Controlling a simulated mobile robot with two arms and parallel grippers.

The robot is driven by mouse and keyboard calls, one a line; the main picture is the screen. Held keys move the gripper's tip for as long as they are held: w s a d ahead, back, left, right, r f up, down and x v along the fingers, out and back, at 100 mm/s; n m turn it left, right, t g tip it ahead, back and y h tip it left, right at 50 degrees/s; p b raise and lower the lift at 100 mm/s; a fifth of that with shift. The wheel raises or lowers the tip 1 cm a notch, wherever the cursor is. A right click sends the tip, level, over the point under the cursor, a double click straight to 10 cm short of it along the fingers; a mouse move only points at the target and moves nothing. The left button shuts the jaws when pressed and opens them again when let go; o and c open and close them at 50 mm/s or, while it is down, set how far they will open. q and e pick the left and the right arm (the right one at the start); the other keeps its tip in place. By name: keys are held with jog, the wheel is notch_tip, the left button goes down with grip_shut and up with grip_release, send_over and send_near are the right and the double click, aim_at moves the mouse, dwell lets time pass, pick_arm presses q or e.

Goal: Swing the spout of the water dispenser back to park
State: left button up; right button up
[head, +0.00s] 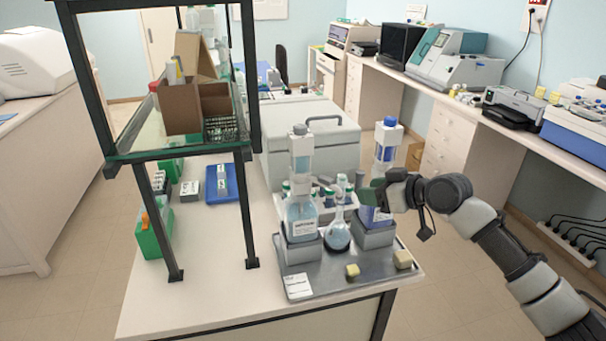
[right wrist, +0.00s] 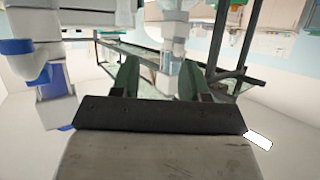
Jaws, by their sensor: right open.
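Two bottle-top dispensers stand on a grey tray (head: 340,278). The left dispenser (head: 301,155) has a white-and-grey head on a clear, labelled bottle (head: 302,222). The right dispenser (head: 386,143) has a blue cap, and its bottle is partly hidden by my right gripper (head: 372,194). I cannot tell from the labels which one holds water, and no spout is clear. My right gripper is open beside the right dispenser, fingers pointing left. In the right wrist view its green fingers (right wrist: 160,72) are apart, with a white column behind the gap. My left gripper is out of view.
A round flask (head: 338,234) stands between the dispensers, with small bottles behind. A dark-framed shelf (head: 180,153) stands over the bench's left part. The bench's front left (head: 200,300) is clear.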

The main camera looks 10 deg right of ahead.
aim_at(331, 180)
notch_tip(331, 180, up, 4)
jog(key=a+n+y, duration=0.1)
jog(key=a, duration=0.1)
jog(key=p+x, duration=0.1)
jog(key=x, duration=0.2)
jog(key=p+x, duration=0.1)
jog(key=x, duration=0.1)
jog(key=p+x, duration=0.1)
jog(key=x, duration=0.2)
jog(key=shift+a+f, duration=0.25)
jog(key=shift+a, duration=0.2)
jog(key=shift+w+a+f+p, duration=0.3)
jog(key=shift+w+f, duration=0.1)
jog(key=shift+c, duration=0.4)
grip_shut()
